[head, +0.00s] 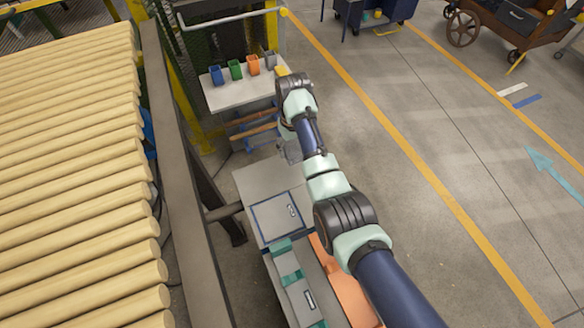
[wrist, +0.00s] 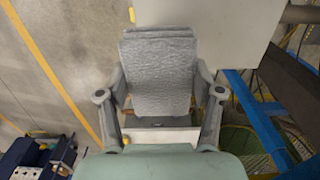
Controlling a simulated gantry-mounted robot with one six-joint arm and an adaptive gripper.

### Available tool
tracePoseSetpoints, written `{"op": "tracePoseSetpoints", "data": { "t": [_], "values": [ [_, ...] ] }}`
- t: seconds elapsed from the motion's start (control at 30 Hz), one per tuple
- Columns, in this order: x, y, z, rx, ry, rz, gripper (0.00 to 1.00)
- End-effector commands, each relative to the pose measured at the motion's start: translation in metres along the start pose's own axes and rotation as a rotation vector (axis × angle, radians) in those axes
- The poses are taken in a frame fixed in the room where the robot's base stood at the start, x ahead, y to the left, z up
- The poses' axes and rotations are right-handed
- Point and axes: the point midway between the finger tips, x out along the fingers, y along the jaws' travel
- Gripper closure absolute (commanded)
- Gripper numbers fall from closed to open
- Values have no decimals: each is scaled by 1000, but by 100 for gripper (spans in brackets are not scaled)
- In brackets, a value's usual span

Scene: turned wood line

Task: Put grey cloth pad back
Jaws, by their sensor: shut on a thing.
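The grey cloth pad (wrist: 158,75) is a folded, wrinkled grey block in the middle of the wrist view. My gripper (wrist: 160,96) is shut on it, one finger at each side. In the head view the pad (head: 293,152) shows small below the end of my arm, in the air near the gap between the small table and the grey bench. My gripper is mostly hidden there by my own arm.
A small pale table (head: 240,93) at the back holds a blue cup (head: 216,76), a green cup (head: 235,70), an orange cup (head: 253,65) and a grey cup (head: 270,60). A grey bench (head: 262,178) stands in front.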

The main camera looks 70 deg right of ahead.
Motion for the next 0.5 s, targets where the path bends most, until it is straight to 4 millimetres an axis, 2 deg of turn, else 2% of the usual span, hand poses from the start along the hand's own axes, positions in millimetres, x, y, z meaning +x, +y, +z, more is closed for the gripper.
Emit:
{"op": "tracePoseSetpoints", "data": {
  "t": [0.03, 0.17, 0.4, 0.5],
  "values": [
    [20, 0, 1, 0, -2, 0, 67],
    [47, 0, 0, 0, -1, 0, 67],
    [57, 0, 0, 0, 1, 0, 67],
    [69, 0, 0, 0, -1, 0, 67]
  ]
}}
